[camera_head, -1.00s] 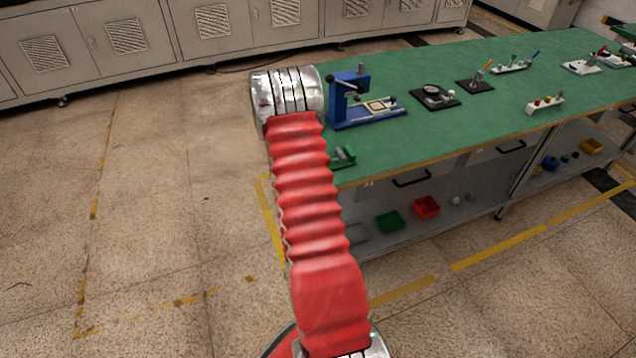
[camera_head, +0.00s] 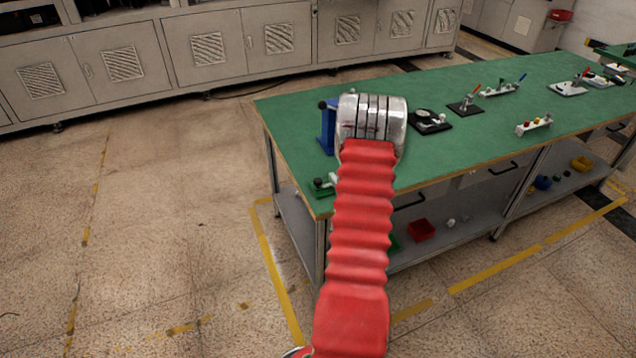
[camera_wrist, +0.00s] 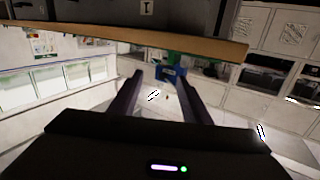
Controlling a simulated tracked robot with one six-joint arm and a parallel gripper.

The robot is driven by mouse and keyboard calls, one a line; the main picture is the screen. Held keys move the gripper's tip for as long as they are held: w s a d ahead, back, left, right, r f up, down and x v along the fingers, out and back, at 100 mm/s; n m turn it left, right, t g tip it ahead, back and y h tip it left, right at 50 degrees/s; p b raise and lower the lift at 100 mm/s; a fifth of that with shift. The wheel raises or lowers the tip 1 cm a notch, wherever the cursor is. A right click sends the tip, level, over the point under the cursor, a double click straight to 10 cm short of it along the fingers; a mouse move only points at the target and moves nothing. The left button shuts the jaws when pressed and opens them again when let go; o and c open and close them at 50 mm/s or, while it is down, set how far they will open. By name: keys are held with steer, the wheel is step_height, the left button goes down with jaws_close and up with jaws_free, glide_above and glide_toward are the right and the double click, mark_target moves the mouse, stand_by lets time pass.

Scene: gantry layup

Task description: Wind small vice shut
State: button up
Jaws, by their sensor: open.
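A small green vice (camera_head: 322,186) with a pale part on its right sits at the front left corner of the green-topped bench (camera_head: 290,120). My red-sleeved arm passes just right of it and partly covers it, so whether its jaws are shut cannot be told. In the head view my gripper is hidden behind the silver wrist joint. In the wrist view my gripper (camera_wrist: 160,88) is open, its two dark fingers apart with nothing between them.
A blue press (camera_head: 326,130) is mostly hidden behind my arm's end. A black fixture (camera_head: 428,122), a peg stand (camera_head: 534,125) and other small fixtures stand farther right. A red bin (camera_head: 421,230) sits on the lower shelf. Floor left of the bench is clear.

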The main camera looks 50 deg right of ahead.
steer(key=n+t+y, duration=0.1)
steer(key=t, duration=0.1)
steer(key=n+t+y, duration=0.3)
steer(key=n+y, duration=0.1)
glide_toward(319, 184)
steer(key=v, duration=0.2)
steer(key=shift+s+a+f, duration=0.1)
steer(key=shift+a+f, duration=0.05)
steer(key=shift+f, duration=0.15)
steer(key=x, duration=1.4)
steer(key=shift+r, duration=0.3)
steer(key=shift+s, duration=0.1)
steer(key=shift+c, duration=0.5)
